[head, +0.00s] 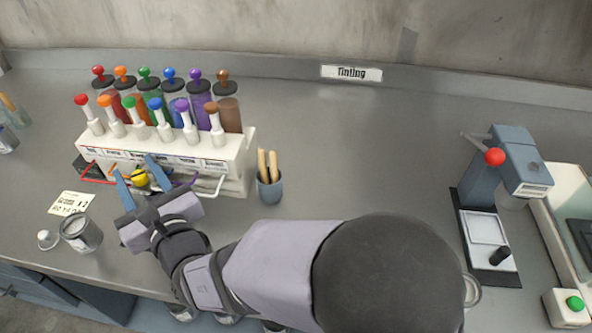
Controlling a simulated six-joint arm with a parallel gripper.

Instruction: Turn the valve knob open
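A white tinting dispenser (236,165) stands on the bench at the left, with a row of coloured ball-topped levers along it. A yellow round knob (139,179) shows low at its front; it looks like the valve knob. My gripper (134,168) is in front of the dispenser, its two blue fingers spread on either side of the yellow knob. The fingers look open, with small gaps beside the knob. Whether either finger touches it is hard to see. The knob's mount and lower part are hidden by my gripper.
Red (94,174) and pale (208,190) bars stick out at the dispenser's front, close to my gripper. A cup of wooden sticks (270,187) stands right of it. An open can (80,233) and a card (74,203) lie at left. The bench middle is clear.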

